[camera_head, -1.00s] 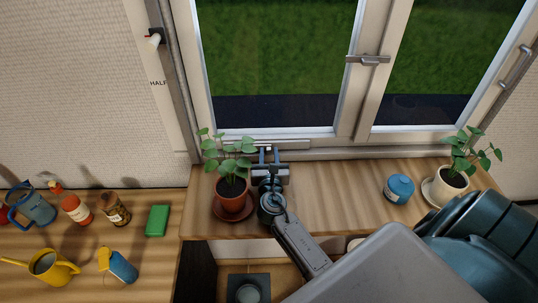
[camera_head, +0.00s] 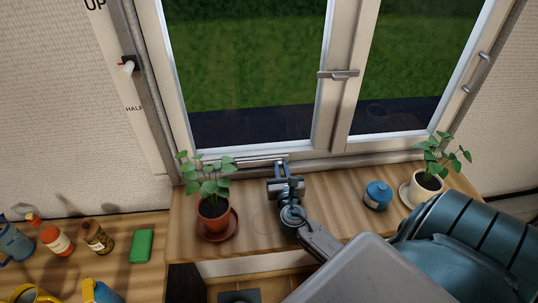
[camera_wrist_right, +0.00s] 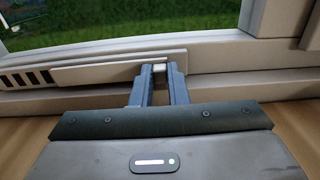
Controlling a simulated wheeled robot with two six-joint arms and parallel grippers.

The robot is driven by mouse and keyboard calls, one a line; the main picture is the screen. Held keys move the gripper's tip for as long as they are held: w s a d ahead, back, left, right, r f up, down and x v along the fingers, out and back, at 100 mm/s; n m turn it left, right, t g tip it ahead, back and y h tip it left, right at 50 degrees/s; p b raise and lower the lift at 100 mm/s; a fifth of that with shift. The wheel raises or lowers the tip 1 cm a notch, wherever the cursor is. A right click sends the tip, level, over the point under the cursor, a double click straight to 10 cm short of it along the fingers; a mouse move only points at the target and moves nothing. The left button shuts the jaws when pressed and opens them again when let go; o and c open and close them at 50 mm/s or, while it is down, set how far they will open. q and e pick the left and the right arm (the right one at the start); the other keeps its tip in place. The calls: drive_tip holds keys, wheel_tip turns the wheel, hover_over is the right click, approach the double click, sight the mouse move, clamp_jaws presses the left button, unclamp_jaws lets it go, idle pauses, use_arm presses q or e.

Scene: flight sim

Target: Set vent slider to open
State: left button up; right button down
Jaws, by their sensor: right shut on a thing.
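The vent slider (camera_wrist_right: 110,70) is a pale flat strip on the bottom rail of the window frame. At its left end several dark slots (camera_wrist_right: 30,78) show uncovered. In the head view the slider (camera_head: 250,161) runs along the window's lower edge, partly behind the left plant. My right gripper (camera_head: 282,165) reaches over the sill to the rail. In the wrist view its two fingers (camera_wrist_right: 159,72) are shut on the small pale knob (camera_wrist_right: 159,67) near the slider's right end. My left gripper is not in view.
A potted plant (camera_head: 213,208) stands on the sill left of my gripper. A blue jar (camera_head: 377,195) and a white-potted plant (camera_head: 427,184) stand to the right. A window handle (camera_head: 338,74) is above. Bottles and a green block (camera_head: 142,246) stand on the left counter.

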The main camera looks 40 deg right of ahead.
drive_tip(key=c, duration=1.5)
unclamp_jaws()
drive_tip(key=shift+s+d, duration=0.1)
drive_tip(key=shift+s, duration=0.05)
drive_tip(key=shift+o, duration=0.5)
drive_tip(key=shift+s+a+f, duration=0.15)
drive_tip(key=shift+s+a, duration=0.1)
drive_tip(key=shift+s, duration=0.15)
drive_tip(key=b+v, duration=0.3)
drive_tip(key=v, duration=0.6)
drive_tip(key=shift+s+a, duration=0.25)
drive_tip(key=shift+s, duration=0.2)
